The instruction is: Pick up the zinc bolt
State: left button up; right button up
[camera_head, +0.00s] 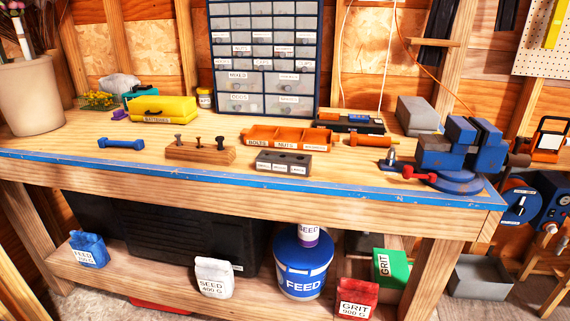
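A wooden block (200,154) stands on the workbench left of the middle, with several bolts or pegs upright in it. The left one (178,138) looks grey-brown; the middle one (197,143) and the right one (220,141) look darker. I cannot tell for sure which is the zinc bolt. A small silvery upright piece (391,154) stands by the vise. A dark block (284,163) with round holes and white labels sits right of the wooden block. Neither of my grippers shows.
An orange sorting tray (262,137) with labels including "NUTS" lies behind the dark block. A blue dumbbell-shaped piece (121,143) lies at left. A yellow case (163,109) stands behind. A blue vise (455,155) fills the right end. The blue-edged front strip is mostly clear.

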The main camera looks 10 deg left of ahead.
aim_at(176, 135)
jog(key=j+z, duration=0.35)
jog(key=j, duration=1.6)
